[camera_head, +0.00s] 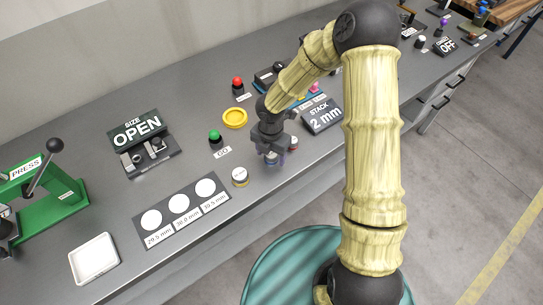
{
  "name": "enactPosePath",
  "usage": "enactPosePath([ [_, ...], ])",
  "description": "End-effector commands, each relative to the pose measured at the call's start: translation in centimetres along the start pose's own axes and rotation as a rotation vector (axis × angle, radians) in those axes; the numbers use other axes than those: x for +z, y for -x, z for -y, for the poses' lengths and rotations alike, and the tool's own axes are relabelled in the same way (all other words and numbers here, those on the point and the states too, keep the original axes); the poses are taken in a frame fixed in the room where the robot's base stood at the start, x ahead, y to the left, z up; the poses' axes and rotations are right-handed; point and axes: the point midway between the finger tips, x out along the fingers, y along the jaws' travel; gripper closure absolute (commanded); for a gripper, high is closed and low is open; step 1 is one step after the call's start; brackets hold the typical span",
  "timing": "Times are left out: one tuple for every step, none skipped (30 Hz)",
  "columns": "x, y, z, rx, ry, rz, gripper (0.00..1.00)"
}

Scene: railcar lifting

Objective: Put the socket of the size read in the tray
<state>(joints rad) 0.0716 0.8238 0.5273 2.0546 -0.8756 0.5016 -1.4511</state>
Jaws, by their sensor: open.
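A white square tray (95,259) lies at the front left of the bench. A dark board (181,208) carries three white discs above labels that seem to read 29.5 mm, 30.0 mm and 30.5 mm; I cannot tell whether these are sockets or flat spots. A size gauge (150,155) stands behind it, its sign reading "SIZE OPEN". My gripper (277,158) is open and points down over the bench's front part. Small purplish and reddish pieces show at its fingers; I cannot tell whether they are finger parts or objects.
A green press (45,205) stands at far left. A green button (215,137), a red button (238,86), a yellow dish (234,118) and a small brass-rimmed round piece (239,176) are on the bench. A sign (322,116) reads "STACK 2 mm". My arm hides part of the bench.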

Motion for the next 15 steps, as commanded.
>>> enactPosePath([
  [-0.01,-0.71,-0.03,0.000,0.000,0.000,0.37],
  [0.00,-0.99,-0.02,-0.001,-0.001,0.000,0.37],
  [-0.01,-1.25,-0.04,0.000,0.000,0.000,0.37],
  [0.00,-1.36,-0.05,0.000,0.001,0.000,0.37],
  [0.01,-1.41,-0.06,0.001,0.001,0.001,0.37],
  [0.03,-1.42,-0.07,0.002,0.000,0.001,0.37],
  [0.04,-1.41,-0.07,0.002,0.000,0.001,0.37],
  [0.05,-1.40,-0.06,0.002,0.000,0.001,0.37],
  [0.05,-1.39,-0.06,0.002,0.000,0.001,0.37],
  [0.05,-1.39,-0.06,0.002,0.000,0.001,0.37],
  [0.05,-1.39,-0.05,0.002,0.000,0.001,0.37],
  [0.05,-1.39,-0.05,0.002,-0.001,0.001,0.37],
  [0.05,-1.38,-0.05,0.002,-0.001,0.001,0.37],
  [0.05,-1.38,-0.05,0.001,-0.001,0.001,0.37],
  [0.05,-1.38,-0.05,0.001,-0.001,0.001,0.37],
])
